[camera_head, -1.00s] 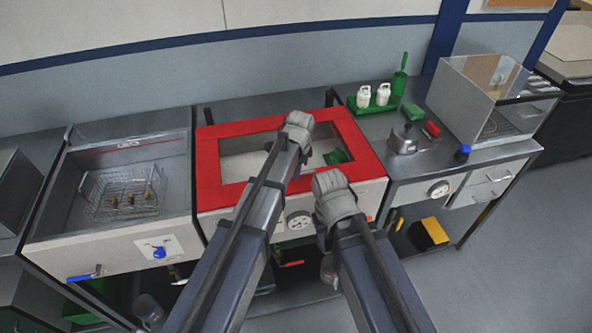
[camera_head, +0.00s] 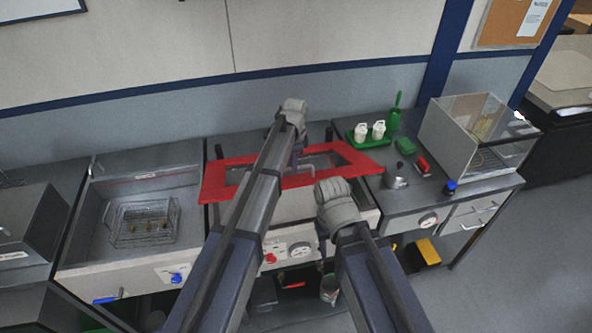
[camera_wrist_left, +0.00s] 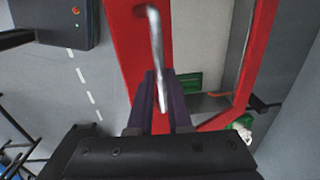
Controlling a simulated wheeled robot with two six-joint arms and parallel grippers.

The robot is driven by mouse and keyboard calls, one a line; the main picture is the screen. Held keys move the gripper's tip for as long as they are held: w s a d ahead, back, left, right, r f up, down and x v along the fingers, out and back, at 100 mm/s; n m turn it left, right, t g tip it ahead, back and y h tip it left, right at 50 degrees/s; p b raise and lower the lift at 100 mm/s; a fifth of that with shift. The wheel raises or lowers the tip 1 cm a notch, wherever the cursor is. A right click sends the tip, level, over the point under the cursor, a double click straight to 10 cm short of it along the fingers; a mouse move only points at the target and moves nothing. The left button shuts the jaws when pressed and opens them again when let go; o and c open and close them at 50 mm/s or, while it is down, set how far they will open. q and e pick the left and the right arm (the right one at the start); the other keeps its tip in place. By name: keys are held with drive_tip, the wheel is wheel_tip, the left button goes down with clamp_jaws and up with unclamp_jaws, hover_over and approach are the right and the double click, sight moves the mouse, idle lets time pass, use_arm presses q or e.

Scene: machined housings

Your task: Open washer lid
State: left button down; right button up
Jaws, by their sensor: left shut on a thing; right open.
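The washer (camera_head: 345,228) stands in the middle of the bench with white front and red lid (camera_head: 217,186). The lid is a red frame around a window. It is tilted partly up, with a gap between its front edge and the washer body. My left gripper (camera_wrist_left: 160,75) is shut on the lid's metal bar handle (camera_wrist_left: 158,38). In the head view, my left gripper (camera_head: 298,155) is above the lid, partly hidden by its own arm. My right gripper (camera_head: 328,288) hangs in front of the washer, clear of the lid; its fingers are small and hard to see.
A sink with a wire basket (camera_head: 145,222) is left of the washer. On the right bench are a green tray (camera_head: 368,140) with white bottles, a metal kettle (camera_head: 397,178) and a clear-sided box (camera_head: 470,135). The floor (camera_head: 530,250) at right is clear.

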use_arm(q)
drive_tip(key=w+a+r+p, duration=0.2)
drive_tip(key=w+r+p, duration=0.2)
drive_tip(key=w+r, duration=0.1)
drive_tip(key=shift+w+r, duration=0.2)
drive_tip(key=shift+r, duration=0.15)
use_arm(e)
drive_tip(key=shift+r, duration=2.8)
